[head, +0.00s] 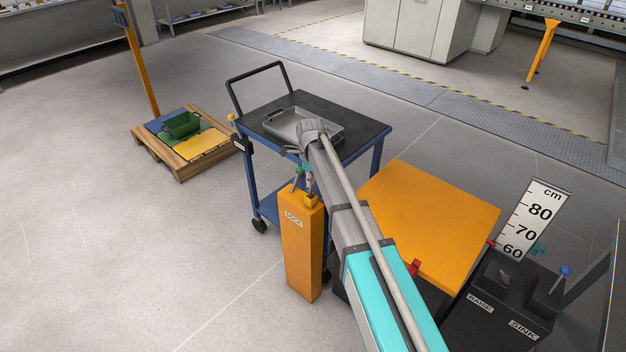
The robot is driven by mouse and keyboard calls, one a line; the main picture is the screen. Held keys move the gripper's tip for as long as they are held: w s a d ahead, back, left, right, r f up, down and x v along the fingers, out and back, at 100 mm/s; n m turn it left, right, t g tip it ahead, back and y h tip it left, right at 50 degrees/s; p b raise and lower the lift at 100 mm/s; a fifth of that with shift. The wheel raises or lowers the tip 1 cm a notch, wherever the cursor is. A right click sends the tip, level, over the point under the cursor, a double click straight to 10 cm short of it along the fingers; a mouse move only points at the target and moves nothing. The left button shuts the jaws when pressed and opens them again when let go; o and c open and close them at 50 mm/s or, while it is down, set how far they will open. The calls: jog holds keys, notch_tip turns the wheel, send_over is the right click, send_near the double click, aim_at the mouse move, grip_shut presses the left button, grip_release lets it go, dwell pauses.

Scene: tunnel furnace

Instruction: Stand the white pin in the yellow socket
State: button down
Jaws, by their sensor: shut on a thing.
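The yellow socket (311,200) sits on top of the orange post (301,255), at its right side. My gripper (308,172) is directly above the socket, small and partly covered by my arm. It is shut on a narrow pale piece, the white pin (309,185), which points down at the socket. The pin's lower end is at the socket's top in the picture; I cannot tell whether it is inside or just above it.
Behind is a blue cart (365,140) with a grey tray (335,124). An orange-topped table (430,220) is at the right, a pallet (180,170) at the left. The left floor is clear.

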jog(key=shift+f+b, duration=0.4)
jog(key=shift+f, duration=0.25)
jog(key=shift+c, duration=1.6)
grip_release()
jog(key=shift+d, duration=0.1)
